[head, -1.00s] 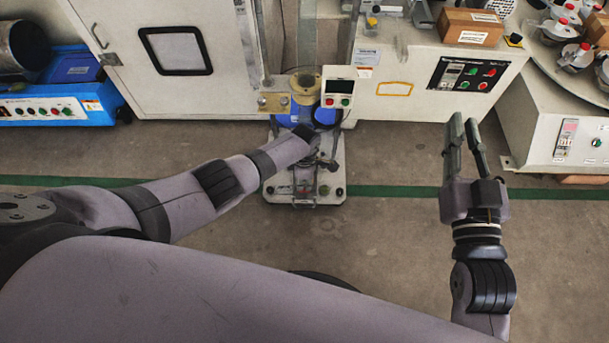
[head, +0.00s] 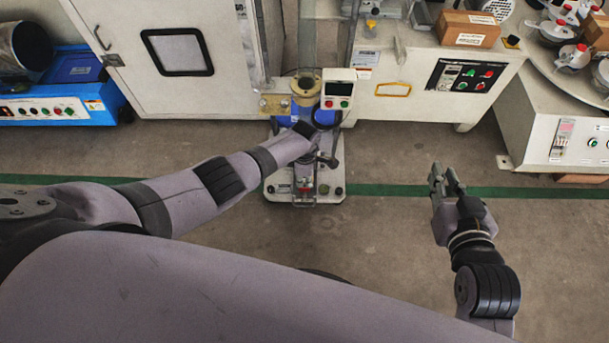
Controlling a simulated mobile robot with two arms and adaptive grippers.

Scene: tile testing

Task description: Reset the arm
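My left arm (head: 225,182) reaches in from the left and ends over a floor-standing testing machine (head: 305,188) in the middle. My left gripper (head: 325,158) is small and dark against that machine, mostly hidden at the arm's end, so its fingers cannot be made out. My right gripper (head: 446,180) hangs over the bare floor at the right, its two grey fingers apart and nothing between them. It is clear of the machines.
A white cabinet (head: 110,60) and a blue machine (head: 60,100) stand at the left. A white machine with a button panel (head: 470,76) and a round-topped machine (head: 570,145) stand at the right. The floor (head: 360,245) in front is clear.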

